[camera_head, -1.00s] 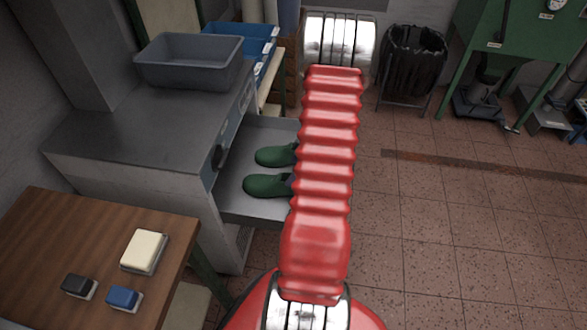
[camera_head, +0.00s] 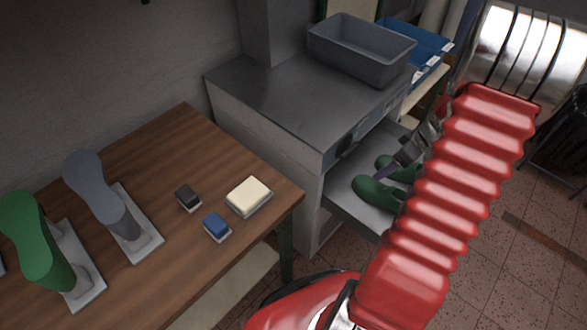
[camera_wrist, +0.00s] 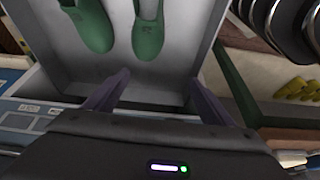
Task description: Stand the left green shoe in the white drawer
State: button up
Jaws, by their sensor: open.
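Two green shoes stand side by side in the pulled-out white drawer (camera_wrist: 180,58), toes towards my gripper in the wrist view. The left shoe (camera_wrist: 92,25) has a plain toe; the right shoe (camera_wrist: 147,32) carries an R. In the head view one green shoe (camera_head: 374,191) shows, with the other partly hidden behind a finger and my red arm. My gripper (camera_wrist: 156,92) is open and empty over the near end of the drawer, its purple fingers apart from both shoes. The shoes' heels are cut off in the wrist view.
A wooden table (camera_head: 165,145) holds a green last (camera_head: 35,240) and a grey last (camera_head: 100,195) on stands, plus small blue, black and cream blocks. A grey bin (camera_head: 360,50) stands on the metal-topped cabinet (camera_head: 290,95) above the drawer. Tiled floor is open at right.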

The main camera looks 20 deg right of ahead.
jog(key=w+a+r+m, duration=0.1)
jog(key=w+a+r, duration=0.2)
jog(key=a+r, duration=1.55)
jog(key=s+a+r+m+t+h, duration=0.1)
jog(key=s+a+r, duration=0.3)
jog(key=a, duration=0.5)
jog(key=s+a+r+m, duration=0.2)
jog(key=s+a+r, duration=0.2)
jog(key=s+a, duration=0.4)
jog(key=shift+a+t+h, duration=0.4)
jog(key=shift+a, duration=0.4)
jog(key=shift+c, duration=0.3)
